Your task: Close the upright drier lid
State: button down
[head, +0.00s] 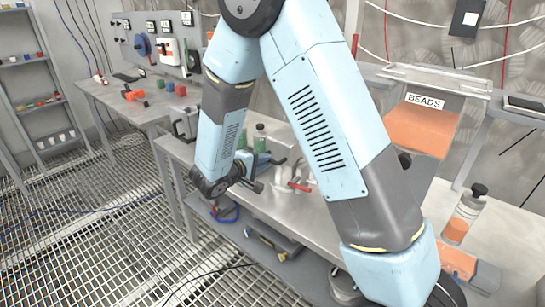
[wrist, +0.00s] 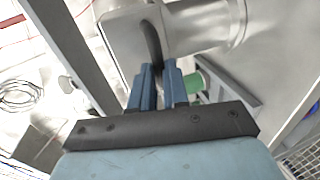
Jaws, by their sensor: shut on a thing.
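My gripper (wrist: 158,70) has its two blue fingers close together on a dark curved handle (wrist: 152,40) in the wrist view. The handle stands against a pale metal body (wrist: 122,32), which I take to be the drier lid; a pale cylinder (wrist: 215,24) adjoins it on the right. In the head view my gripper (head: 266,160) is low over the middle bench, beside pale metal fittings with a red lever (head: 299,186). My arm hides much of the drier there, and I cannot tell how far the lid is open.
The middle bench (head: 262,207) has a lower shelf with tools. A BEADS hopper (head: 420,122) and a bottle of orange beads (head: 464,213) are at right. Another bench (head: 120,98) is at left; the grating floor (head: 95,230) is mostly clear.

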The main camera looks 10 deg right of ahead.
jog(key=shift+s+d+f+h, duration=0.15)
jog(key=shift+d+f+h, duration=0.15)
jog(key=shift+f, duration=0.45)
jog(key=shift+s+d+f+h, duration=0.15)
jog(key=shift+d+f+h, duration=0.1)
jog(key=shift+f, duration=0.5)
jog(key=c, duration=1)
grip_release()
jog(key=shift+w, duration=0.1)
jog(key=shift+a, duration=0.1)
jog(key=shift+c, duration=0.6)
jog(key=v, duration=1.3)
jog(key=shift+s+a+r, duration=0.15)
jog(key=shift+s, duration=0.15)
